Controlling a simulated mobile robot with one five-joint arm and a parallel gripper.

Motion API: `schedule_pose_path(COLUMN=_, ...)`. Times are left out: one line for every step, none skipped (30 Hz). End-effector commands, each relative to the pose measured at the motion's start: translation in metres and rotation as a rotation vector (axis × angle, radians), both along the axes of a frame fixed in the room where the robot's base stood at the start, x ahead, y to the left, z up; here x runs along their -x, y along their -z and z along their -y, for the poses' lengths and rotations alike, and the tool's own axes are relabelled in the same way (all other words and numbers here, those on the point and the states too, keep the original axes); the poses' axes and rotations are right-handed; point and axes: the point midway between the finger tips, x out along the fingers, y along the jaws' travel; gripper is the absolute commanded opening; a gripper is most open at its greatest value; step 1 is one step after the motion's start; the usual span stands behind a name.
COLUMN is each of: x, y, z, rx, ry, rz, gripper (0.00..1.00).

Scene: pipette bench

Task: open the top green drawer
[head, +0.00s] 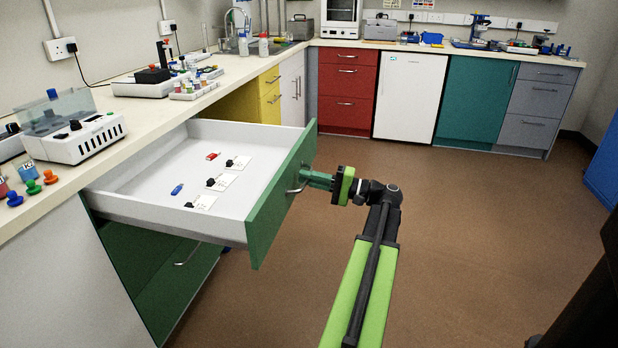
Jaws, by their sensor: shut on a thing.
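The top green drawer (278,208) is pulled well out from under the bench, with its white inside showing. Several small items lie in it, among them a red one (213,156), a blue one (177,189) and black pieces on white cards. Its metal handle (296,190) is on the green front. My gripper (308,180) is at this handle and shut on it, reaching in from the right. The fingertips partly cover the handle.
A lower green drawer (150,255) sits below, shut, with its own handle. The bench top (100,110) holds several devices and coloured items. Yellow, red and teal cabinets (475,105) line the back.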

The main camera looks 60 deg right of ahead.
Motion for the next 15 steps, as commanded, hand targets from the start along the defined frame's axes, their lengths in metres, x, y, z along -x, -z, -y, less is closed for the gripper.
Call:
schedule_pose_path(x=0.0001, y=-0.0009, z=0.0017, rx=-0.001, ry=0.004, rz=0.003, gripper=0.00)
schedule_pose_path(x=0.0001, y=-0.0009, z=0.0017, rx=-0.001, ry=0.004, rz=0.003, gripper=0.00)
schedule_pose_path(x=0.0001, y=-0.0009, z=0.0017, rx=-0.001, ry=0.005, rz=0.003, gripper=0.00)
schedule_pose_path(x=0.0002, y=-0.0010, z=0.0018, rx=-0.001, ry=0.005, rz=0.003, gripper=0.00)
schedule_pose_path(x=0.0001, y=-0.0010, z=0.0017, rx=-0.001, ry=0.005, rz=0.003, gripper=0.00)
schedule_pose_path(x=0.0001, y=-0.0010, z=0.0017, rx=-0.001, ry=0.005, rz=0.003, gripper=0.00)
schedule_pose_path(x=0.0001, y=-0.0009, z=0.0016, rx=-0.001, ry=0.004, rz=0.003, gripper=0.14)
schedule_pose_path(x=0.0001, y=-0.0009, z=0.0015, rx=-0.001, ry=0.004, rz=0.003, gripper=0.18)
schedule_pose_path(x=0.0001, y=-0.0008, z=0.0014, rx=-0.001, ry=0.003, rz=0.002, gripper=0.23)
schedule_pose_path(x=0.0000, y=-0.0008, z=0.0012, rx=-0.001, ry=0.003, rz=0.002, gripper=0.27)
schedule_pose_path(x=0.0000, y=-0.0007, z=0.0011, rx=-0.001, ry=0.003, rz=0.002, gripper=0.31)
schedule_pose_path(x=0.0000, y=-0.0006, z=0.0008, rx=-0.001, ry=0.002, rz=0.002, gripper=0.32)
schedule_pose_path(x=-0.0001, y=-0.0006, z=0.0007, rx=-0.001, ry=0.002, rz=0.001, gripper=0.32)
schedule_pose_path(x=-0.0001, y=-0.0005, z=0.0007, rx=-0.001, ry=0.002, rz=0.001, gripper=0.32)
schedule_pose_path(x=-0.0001, y=-0.0004, z=0.0005, rx=0.000, ry=0.001, rz=0.001, gripper=0.32)
